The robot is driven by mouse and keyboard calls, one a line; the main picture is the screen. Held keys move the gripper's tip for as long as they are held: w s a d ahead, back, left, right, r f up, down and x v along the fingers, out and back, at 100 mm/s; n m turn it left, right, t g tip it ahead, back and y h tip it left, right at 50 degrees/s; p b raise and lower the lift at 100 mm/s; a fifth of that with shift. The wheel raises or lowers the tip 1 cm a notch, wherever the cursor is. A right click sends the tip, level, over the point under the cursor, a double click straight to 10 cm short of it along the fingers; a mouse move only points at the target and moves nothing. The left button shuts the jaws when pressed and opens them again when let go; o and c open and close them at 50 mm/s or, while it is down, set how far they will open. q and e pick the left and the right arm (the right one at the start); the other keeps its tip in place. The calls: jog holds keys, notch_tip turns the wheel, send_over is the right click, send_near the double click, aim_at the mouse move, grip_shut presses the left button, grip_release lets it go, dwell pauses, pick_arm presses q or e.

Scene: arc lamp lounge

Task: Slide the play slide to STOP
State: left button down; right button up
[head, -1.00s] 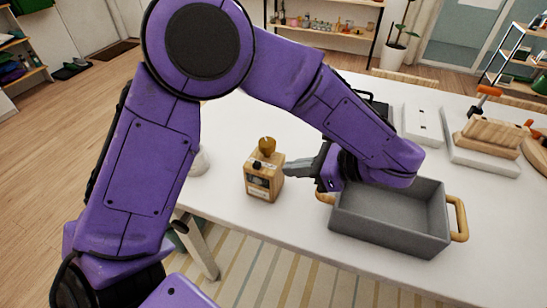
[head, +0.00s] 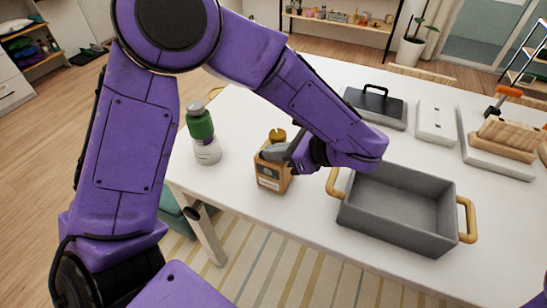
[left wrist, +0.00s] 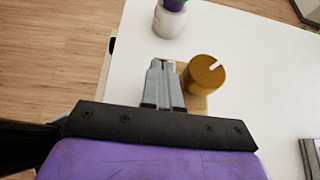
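The wooden player box (head: 272,178) stands upright near the table's front edge, with a dark label panel on its front. A gold knob (head: 277,136) rises from its top; the knob (left wrist: 204,74) shows with a pale mark in the left wrist view. My left gripper (head: 270,153) reaches over the box top from the right, in front of the knob. In the left wrist view its fingers (left wrist: 165,75) lie together beside the knob. The play slide is hidden by the fingers, and whether they touch it cannot be told. My right gripper is out of view.
A grey bin (head: 396,212) with wooden handles stands right of the box. A green-and-white bottle (head: 204,134) stands to its left. A black-handled case (head: 377,106), a white panel (head: 436,120) and a wooden block rack (head: 503,136) are farther back.

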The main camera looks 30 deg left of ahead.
pick_arm(q)
jog(key=shift+a+f, duration=0.15)
jog(key=shift+a, duration=0.15)
jog(key=shift+d, duration=0.15)
jog(key=shift+w+d, duration=0.1)
jog(key=shift+d, duration=0.15)
jog(key=b+v, duration=0.2)
jog(key=v, duration=0.8)
